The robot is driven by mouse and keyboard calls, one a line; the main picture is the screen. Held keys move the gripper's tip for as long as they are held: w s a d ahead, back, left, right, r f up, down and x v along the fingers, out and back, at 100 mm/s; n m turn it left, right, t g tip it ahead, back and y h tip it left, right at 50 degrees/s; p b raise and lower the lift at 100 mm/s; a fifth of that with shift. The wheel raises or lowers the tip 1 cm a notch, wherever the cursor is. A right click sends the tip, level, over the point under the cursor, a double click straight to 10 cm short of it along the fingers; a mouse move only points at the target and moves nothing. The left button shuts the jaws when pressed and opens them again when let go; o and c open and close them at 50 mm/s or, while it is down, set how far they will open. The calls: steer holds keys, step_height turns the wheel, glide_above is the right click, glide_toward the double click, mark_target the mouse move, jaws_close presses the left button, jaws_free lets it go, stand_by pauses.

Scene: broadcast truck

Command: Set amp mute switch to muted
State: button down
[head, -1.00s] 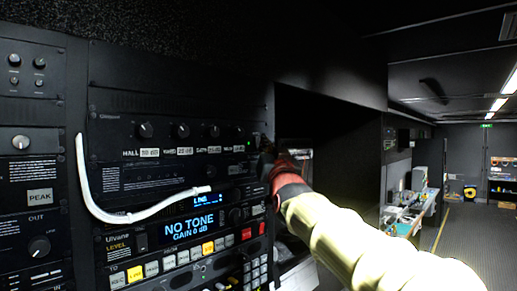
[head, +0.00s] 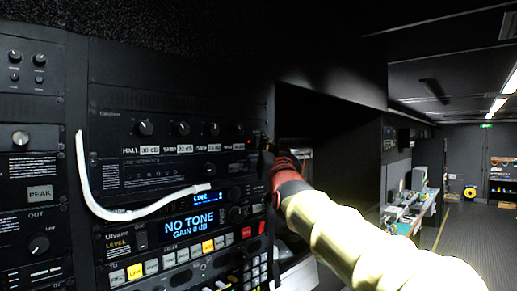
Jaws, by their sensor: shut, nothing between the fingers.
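A black rack unit (head: 110,135) with a row of knobs and small white readouts, one labelled HALL, is in the head view at centre left. A small indicator light (head: 249,145) near its right end is red. My gripper (head: 263,147) is at the right end of this unit, close to its face, small and dark in the picture. It is shut and holds nothing. My red wrist and pale arm come in from the lower right. I cannot make out the mute switch; it may be hidden by my gripper. Whether the fingers touch the panel is unclear.
A white cable (head: 95,200) loops across the rack front. Below is a unit with a blue NO TONE display (head: 193,226) and lit buttons. A dark open recess (head: 325,125) lies right of the rack. Farther right are a workbench (head: 405,222) and clear aisle floor (head: 475,235).

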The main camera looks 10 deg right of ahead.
steer(key=shift+s+d+r+b, duration=0.1)
steer(key=shift+s+d+b, duration=0.2)
steer(key=shift+s, duration=0.15)
steer(key=s+d+b, duration=0.3)
steer(key=s, duration=0.1)
steer(key=shift+r, duration=0.3)
stand_by(0.5)
